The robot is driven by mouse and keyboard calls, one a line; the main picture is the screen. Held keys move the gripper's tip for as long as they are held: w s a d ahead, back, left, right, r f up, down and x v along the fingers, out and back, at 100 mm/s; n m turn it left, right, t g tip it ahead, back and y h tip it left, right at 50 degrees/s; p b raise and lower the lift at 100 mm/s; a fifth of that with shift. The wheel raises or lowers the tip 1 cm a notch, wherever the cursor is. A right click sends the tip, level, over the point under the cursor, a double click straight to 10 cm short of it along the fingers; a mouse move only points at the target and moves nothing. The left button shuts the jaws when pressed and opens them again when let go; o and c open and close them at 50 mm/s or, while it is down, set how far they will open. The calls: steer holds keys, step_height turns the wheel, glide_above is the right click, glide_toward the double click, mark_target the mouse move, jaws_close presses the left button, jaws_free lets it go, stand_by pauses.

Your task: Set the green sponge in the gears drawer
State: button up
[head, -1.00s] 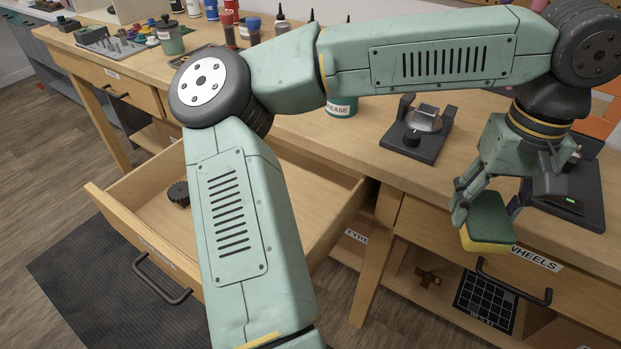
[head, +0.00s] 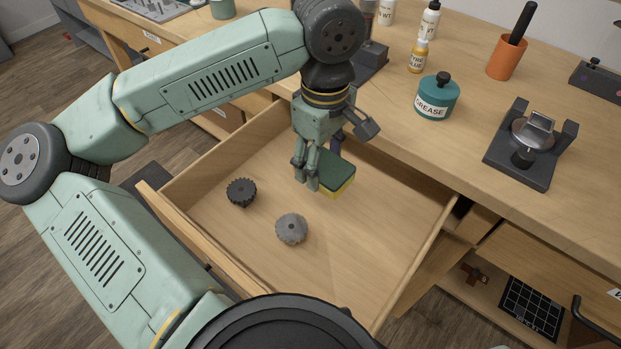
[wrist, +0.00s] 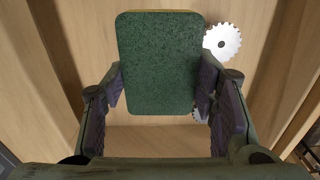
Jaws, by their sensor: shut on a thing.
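My gripper (head: 322,170) is shut on the green sponge (head: 335,172), which has a yellow underside. It holds the sponge over the open drawer (head: 405,232), towards the back of its inside. In the wrist view the sponge (wrist: 160,65) sits between the two fingers, its dark green face towards the camera. The drawer holds a dark gear (head: 241,192) and a grey gear (head: 291,229), both left of or in front of the sponge. I cannot tell how high the sponge is above the drawer floor. The drawer's label is hidden.
The bench top (head: 400,140) behind the drawer carries a teal grease jar (head: 437,97), a glue bottle (head: 418,56), an orange cup (head: 506,59) and a dark fixture (head: 530,145). The drawer's right half is bare. Its walls stand around the sponge.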

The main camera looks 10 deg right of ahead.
mark_target(318, 205)
step_height(318, 205, down, 10)
steer(key=b, duration=0.4)
steer(key=shift+w+a+f, duration=0.1)
steer(key=shift+w+a, duration=0.05)
steer(key=shift+f+b, duration=0.2)
steer(key=shift+b, duration=0.15)
steer(key=o, duration=0.8)
steer(key=shift+r, duration=0.1)
steer(key=shift+r+p, duration=0.25)
steer(key=shift+p, duration=0.15)
step_height(318, 205, up, 12)
steer(key=shift+f+b, duration=0.1)
steer(key=shift+b, duration=0.55)
